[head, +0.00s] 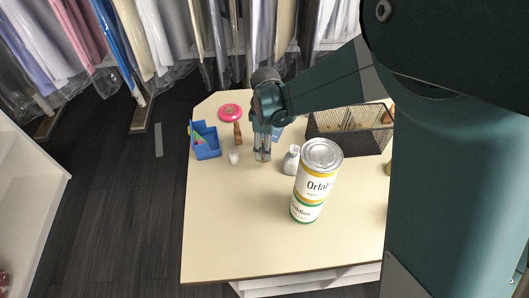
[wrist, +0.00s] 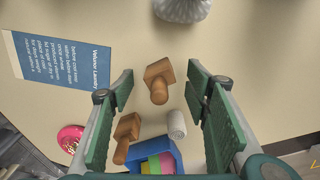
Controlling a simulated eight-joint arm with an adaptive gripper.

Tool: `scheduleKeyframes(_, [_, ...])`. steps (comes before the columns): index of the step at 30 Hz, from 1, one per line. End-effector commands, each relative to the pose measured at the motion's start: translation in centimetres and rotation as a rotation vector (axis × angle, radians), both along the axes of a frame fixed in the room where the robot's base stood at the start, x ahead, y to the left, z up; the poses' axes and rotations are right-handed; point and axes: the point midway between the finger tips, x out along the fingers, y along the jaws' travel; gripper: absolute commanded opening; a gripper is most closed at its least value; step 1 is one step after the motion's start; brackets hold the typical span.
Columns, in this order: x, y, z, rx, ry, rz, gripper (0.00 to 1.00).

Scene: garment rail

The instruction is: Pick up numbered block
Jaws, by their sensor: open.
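No block with a readable number shows in either view. The nearest likeness is a brown wooden block-like piece (wrist: 158,80) with a wide head and a narrower stem, lying in the wrist view between my fingers, apart from them. A second similar brown piece (wrist: 127,137) lies close by; a brown piece (head: 238,133) shows in the head view left of my gripper. My gripper (head: 262,156) points down over the table and is open and empty. In the head view it hides what is directly behind it.
A tall can (head: 317,170), a grey-white bundle (head: 290,160) and a black mesh basket (head: 350,131) stand right. The table's front (head: 235,235) is clear.

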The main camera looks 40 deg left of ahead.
Motion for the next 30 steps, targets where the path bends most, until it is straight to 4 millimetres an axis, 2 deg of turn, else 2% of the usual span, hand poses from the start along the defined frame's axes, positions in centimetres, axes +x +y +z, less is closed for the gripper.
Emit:
scheduleKeyframes(11, [0.0,0.1,-0.6,0.0,0.0,0.0,0.47])
scheduleKeyframes(24, [-0.1,0.4,-4.5,0.0,0.0,0.0,0.47])
scheduleKeyframes(30, [-0.1,0.3,-5.2,0.0,0.0,0.0,0.47])
